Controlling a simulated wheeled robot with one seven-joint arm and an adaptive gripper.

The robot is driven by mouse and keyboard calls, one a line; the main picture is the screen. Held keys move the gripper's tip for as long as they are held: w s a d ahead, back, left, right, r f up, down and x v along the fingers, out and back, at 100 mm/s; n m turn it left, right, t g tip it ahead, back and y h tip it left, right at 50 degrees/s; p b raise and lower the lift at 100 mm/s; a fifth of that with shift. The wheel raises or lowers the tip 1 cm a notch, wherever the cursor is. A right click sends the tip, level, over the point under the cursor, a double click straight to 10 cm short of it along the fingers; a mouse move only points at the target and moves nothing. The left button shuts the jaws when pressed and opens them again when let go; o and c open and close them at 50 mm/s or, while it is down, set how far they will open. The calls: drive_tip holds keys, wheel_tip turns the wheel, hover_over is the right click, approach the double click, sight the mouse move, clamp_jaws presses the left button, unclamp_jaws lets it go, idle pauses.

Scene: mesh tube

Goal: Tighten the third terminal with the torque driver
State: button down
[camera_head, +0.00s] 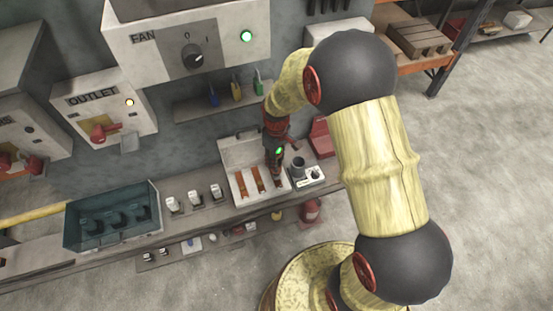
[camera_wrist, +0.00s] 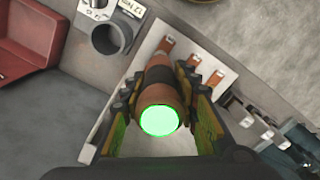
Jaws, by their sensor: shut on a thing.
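My gripper (camera_head: 274,146) is shut on the torque driver (camera_head: 276,159), which is upright over the right part of the pale terminal panel (camera_head: 228,157). In the wrist view, my gripper (camera_wrist: 160,108) has a finger on each side of the driver (camera_wrist: 155,79), and the driver's round end glows green. Three copper-brown terminal strips show in the head view: left (camera_head: 241,186), middle (camera_head: 257,181) and right (camera_head: 278,182). The driver's lower end is at the right strip. I cannot tell whether its tip is seated there; the wrist view hides the tip.
A grey round holder (camera_head: 298,167) with a "12 Nm" label (camera_wrist: 131,8) stands right of the panel. A red bin (camera_head: 321,138) is behind it. White switches (camera_head: 194,197) and a teal crate (camera_head: 113,219) are to the left. The FAN box (camera_head: 187,42) hangs above.

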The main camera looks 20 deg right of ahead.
drive_tip(key=shift+f+b, duration=0.3)
drive_tip(key=shift+f, duration=0.45)
idle(1.7)
drive_tip(key=shift+r, duration=0.1)
idle(0.4)
